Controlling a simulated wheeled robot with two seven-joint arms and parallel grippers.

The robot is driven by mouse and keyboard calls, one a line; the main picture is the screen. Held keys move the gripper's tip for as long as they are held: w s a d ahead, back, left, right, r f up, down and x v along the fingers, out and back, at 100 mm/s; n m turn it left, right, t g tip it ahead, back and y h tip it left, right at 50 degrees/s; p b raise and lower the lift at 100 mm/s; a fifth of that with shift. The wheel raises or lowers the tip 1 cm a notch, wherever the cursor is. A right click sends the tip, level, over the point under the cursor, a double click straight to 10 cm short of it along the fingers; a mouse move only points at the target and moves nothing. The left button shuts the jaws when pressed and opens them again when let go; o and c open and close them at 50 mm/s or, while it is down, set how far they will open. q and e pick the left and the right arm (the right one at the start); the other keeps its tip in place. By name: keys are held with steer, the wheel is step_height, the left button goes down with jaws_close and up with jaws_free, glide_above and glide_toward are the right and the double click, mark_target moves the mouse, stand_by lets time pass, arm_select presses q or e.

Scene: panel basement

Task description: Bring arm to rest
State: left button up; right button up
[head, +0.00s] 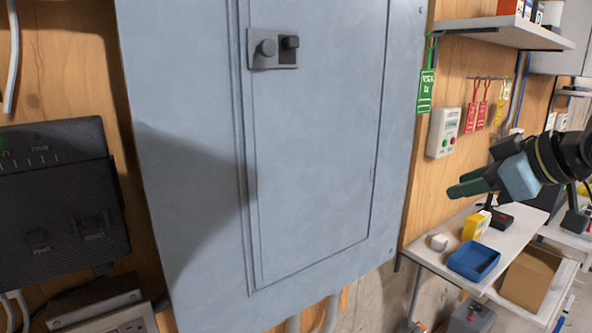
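My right gripper (458,184) comes in from the right edge, with green fingers, a pale blue-grey body and a dark wrist. It is in the air in front of the wooden wall, above the small shelf table. Its fingers lie close together at this angle, and I cannot tell whether they are open or shut. I see nothing held in them. My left gripper is not in view. A large grey electrical panel (315,150) with a closed door fills the middle, with a dark latch plate (272,48) near its top.
Below the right gripper, a table (428,257) holds a blue tray (473,261), a yellow box (474,226) and a small white item (439,242). A meter box (443,132) and tags (427,90) hang on the wall. A black box (60,205) is at left.

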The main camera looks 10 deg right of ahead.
steer(key=s+a+f+m+g+h, duration=0.15)
steer(key=a+f, duration=0.25)
steer(key=f, duration=0.9)
steer(key=s+a+f+g+y, duration=0.1)
steer(key=s+a+f, duration=0.25)
steer(key=f, duration=0.95)
steer(key=s+a+f+m+g+h, duration=0.2)
steer(key=s+f, duration=0.5)
steer(key=s, duration=0.3)
steer(key=s+a+f+m+g+h, duration=0.1)
steer(key=s+a+f+m+g, duration=0.1)
steer(key=s+f, duration=0.7)
step_height(320, 180, down, 26)
steer(key=s+f+g+b, duration=0.1)
steer(key=s+b, duration=0.2)
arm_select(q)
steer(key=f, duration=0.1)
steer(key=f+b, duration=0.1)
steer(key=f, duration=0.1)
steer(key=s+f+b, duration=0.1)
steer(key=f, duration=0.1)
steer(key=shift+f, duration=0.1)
arm_select(e)
steer(key=s+d+f+g, duration=0.1)
steer(key=s+d+f, duration=0.1)
steer(key=s+f, duration=1.4)
steer(key=shift+d+f, duration=0.2)
steer(key=shift+d, duration=0.15)
